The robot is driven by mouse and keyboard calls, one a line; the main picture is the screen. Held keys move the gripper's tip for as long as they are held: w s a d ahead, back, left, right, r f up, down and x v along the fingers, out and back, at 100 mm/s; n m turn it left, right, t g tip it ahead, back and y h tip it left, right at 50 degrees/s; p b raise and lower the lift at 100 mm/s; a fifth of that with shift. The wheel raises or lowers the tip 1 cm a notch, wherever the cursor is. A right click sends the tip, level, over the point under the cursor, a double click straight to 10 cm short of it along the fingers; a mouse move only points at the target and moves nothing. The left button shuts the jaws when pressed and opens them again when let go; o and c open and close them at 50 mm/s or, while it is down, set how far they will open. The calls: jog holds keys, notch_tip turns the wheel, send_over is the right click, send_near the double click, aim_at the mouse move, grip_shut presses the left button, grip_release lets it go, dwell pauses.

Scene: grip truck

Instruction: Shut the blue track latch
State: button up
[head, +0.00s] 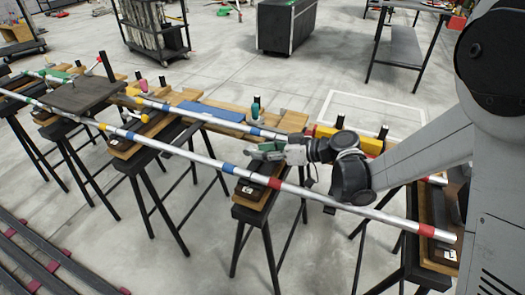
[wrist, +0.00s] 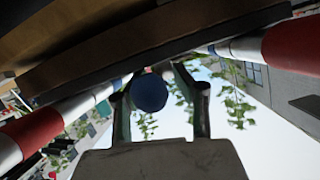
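A dark blue ball-shaped knob (wrist: 150,92) shows in the wrist view, just under a wooden board; it looks like part of the blue latch. My gripper (wrist: 154,82) has its two fingers apart, one on each side of the knob. The left finger looks very close to the knob, and a gap shows on the right; I cannot tell whether they touch. In the head view my gripper (head: 258,152) is low between the two silver track rails, near their blue bands. The knob is not clear there, and the latch's body is hidden.
The near rail (head: 190,155) and the far rail run across several wooden-topped trestles. A dark platform (head: 85,94) sits on the rails at the left. A blue board (head: 210,116) and a yellow block (head: 345,137) lie nearby. A red-and-white rail (wrist: 30,135) crosses the wrist view.

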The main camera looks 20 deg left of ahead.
jog(key=v, duration=1.2)
dwell(0.4)
